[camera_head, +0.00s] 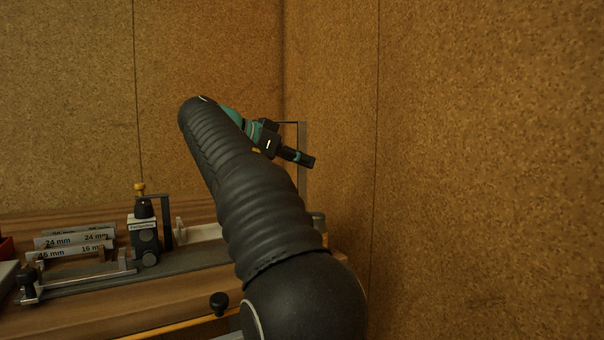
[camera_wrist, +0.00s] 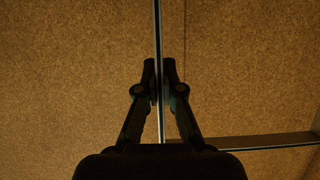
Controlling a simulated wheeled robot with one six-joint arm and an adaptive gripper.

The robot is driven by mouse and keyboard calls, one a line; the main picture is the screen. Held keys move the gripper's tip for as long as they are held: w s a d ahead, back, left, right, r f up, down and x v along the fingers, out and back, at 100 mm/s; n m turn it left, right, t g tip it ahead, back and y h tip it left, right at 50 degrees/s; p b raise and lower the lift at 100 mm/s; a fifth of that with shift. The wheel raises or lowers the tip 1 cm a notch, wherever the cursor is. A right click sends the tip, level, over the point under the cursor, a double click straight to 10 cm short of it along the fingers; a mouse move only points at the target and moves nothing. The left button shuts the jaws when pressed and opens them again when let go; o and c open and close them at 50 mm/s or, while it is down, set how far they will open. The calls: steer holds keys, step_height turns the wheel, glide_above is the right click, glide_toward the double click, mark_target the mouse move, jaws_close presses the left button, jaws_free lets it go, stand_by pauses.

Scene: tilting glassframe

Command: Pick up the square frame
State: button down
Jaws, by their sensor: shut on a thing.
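The square frame (camera_head: 303,138) is a thin grey metal frame in the head view. Its top edge and right upright show against the cork wall, and my arm hides the rest. My gripper (camera_head: 306,160) is at the right upright, with its fingers around it. In the wrist view, my gripper (camera_wrist: 160,78) is shut on one thin bar of the frame (camera_wrist: 157,25), which runs up between the fingertips. Another bar of the frame (camera_wrist: 270,141) runs off to the right.
Cork walls (camera_head: 450,130) stand close behind and to the right. At the lower left, a wooden bench (camera_head: 100,322) carries a fixture with a black clamp block (camera_head: 144,240) and several size-marked plates (camera_head: 72,241). A yellow rail (camera_head: 180,326) runs along the front.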

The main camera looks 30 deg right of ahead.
steer(key=a+p, duration=0.2)
steer(key=a, duration=1.6)
steer(key=shift+s+r+p, duration=0.3)
steer(key=shift+r, duration=0.15)
steer(key=shift+d, duration=0.1)
